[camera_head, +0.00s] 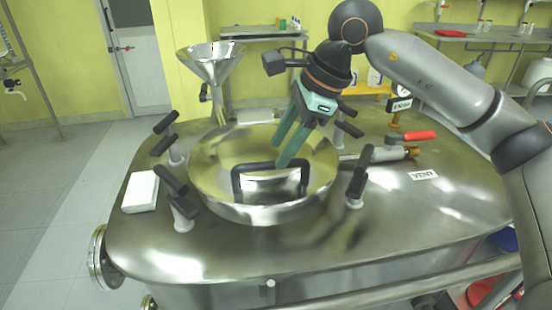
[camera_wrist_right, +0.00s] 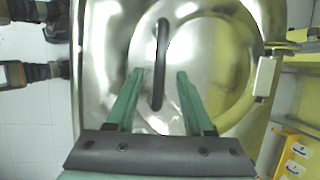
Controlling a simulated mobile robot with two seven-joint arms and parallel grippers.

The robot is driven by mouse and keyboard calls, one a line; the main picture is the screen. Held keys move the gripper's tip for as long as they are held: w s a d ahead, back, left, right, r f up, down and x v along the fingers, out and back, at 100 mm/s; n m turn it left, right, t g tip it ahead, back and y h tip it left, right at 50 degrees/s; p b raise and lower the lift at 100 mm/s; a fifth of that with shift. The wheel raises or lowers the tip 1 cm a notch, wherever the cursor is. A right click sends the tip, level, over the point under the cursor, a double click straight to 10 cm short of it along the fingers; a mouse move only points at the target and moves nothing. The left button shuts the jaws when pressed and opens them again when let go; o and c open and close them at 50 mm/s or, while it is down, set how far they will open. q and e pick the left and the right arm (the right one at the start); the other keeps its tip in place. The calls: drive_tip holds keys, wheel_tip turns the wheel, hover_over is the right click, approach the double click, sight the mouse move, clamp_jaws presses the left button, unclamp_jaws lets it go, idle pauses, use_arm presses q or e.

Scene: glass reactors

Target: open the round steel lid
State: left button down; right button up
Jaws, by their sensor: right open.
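The round steel lid (camera_head: 215,170) sits shut on top of the steel reactor (camera_head: 420,215). A black bar handle (camera_head: 268,166) stands on the near part of the lid. My right gripper (camera_head: 280,156) is open and empty, with its green fingers pointing down over the lid, behind the handle in the head view. In the right wrist view, the handle (camera_wrist_right: 161,62) lies between the lines of the two fingertips (camera_wrist_right: 160,74), closer to the left one. Whether a finger touches it I cannot tell. My left gripper is not in view.
Black-handled clamps (camera_head: 182,205) stand around the lid's rim. A steel funnel (camera_head: 211,62) rises at the back left. A white box (camera_head: 141,191) lies on the left of the reactor top. A red-handled valve (camera_head: 418,136) and a VENT label (camera_head: 423,175) are on the right.

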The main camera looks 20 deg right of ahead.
drive_tip(key=shift+x, duration=1.5)
drive_tip(key=shift+c, duration=0.2)
clamp_jaws()
